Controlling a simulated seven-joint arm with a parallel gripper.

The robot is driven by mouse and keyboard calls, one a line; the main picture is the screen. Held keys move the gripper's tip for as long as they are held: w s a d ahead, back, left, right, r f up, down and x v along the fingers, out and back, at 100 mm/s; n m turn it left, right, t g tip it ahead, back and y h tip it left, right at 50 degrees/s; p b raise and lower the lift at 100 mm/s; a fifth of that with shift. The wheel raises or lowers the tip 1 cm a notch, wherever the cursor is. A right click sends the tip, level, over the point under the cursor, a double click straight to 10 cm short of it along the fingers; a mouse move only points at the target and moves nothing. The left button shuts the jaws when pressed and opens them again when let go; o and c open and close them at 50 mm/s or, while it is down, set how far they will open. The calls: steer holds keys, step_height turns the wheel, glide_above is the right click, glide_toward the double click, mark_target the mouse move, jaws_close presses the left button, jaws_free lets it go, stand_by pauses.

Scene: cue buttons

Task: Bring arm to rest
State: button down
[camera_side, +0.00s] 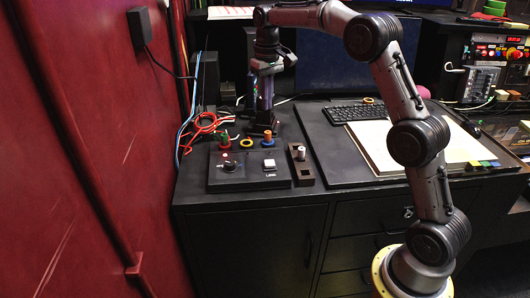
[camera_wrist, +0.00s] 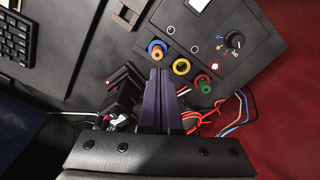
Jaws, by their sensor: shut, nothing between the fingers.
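My gripper (camera_side: 267,121) points down above the desk behind the cue button panel (camera_side: 216,178), in the side view. In the wrist view my gripper (camera_wrist: 160,78) shows its two dark fingers together with nothing between them. The panel (camera_wrist: 265,62) has an orange-and-blue socket (camera_wrist: 157,49), a yellow ring socket (camera_wrist: 181,67) and a green-and-red socket (camera_wrist: 203,84). The panel also carries a black knob (camera_wrist: 235,40) and a white square button (camera_side: 269,164). The fingertips look close to the orange-and-blue socket; whether they touch cannot be told.
A small dark block with a white peg (camera_side: 301,153) stands right of the panel. Red and blue cables (camera_side: 202,128) lie behind it, near the red wall (camera_side: 80,150). A keyboard (camera_side: 355,112) and a pale board (camera_side: 377,147) lie on the desk to the right.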

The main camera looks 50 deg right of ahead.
steer(key=s+a+r+t, duration=0.2)
steer(key=s+a+r, duration=0.25)
steer(key=r, duration=0.45)
steer(key=s+a+r+n+t, duration=0.1)
steer(key=s+a+r, duration=0.1)
steer(key=s, duration=0.4)
steer(key=s+a+r+n, duration=0.1)
steer(key=s+a+r, duration=0.2)
steer(key=s, duration=0.3)
steer(key=s+a+f+t, duration=0.1)
steer(key=s+f, duration=0.1)
steer(key=s, duration=0.4)
steer(key=s+a+f+t, duration=0.1)
steer(key=s+a+f, duration=0.1)
steer(key=s, duration=0.4)
steer(key=s+f, duration=0.5)
steer(key=f, duration=0.4)
steer(key=shift+a+f+n, duration=0.15)
steer(key=shift+f+n, duration=0.05)
steer(key=shift+n, duration=0.2)
steer(key=shift+s, duration=0.1)
steer(key=c, duration=1.6)
jaws_free()
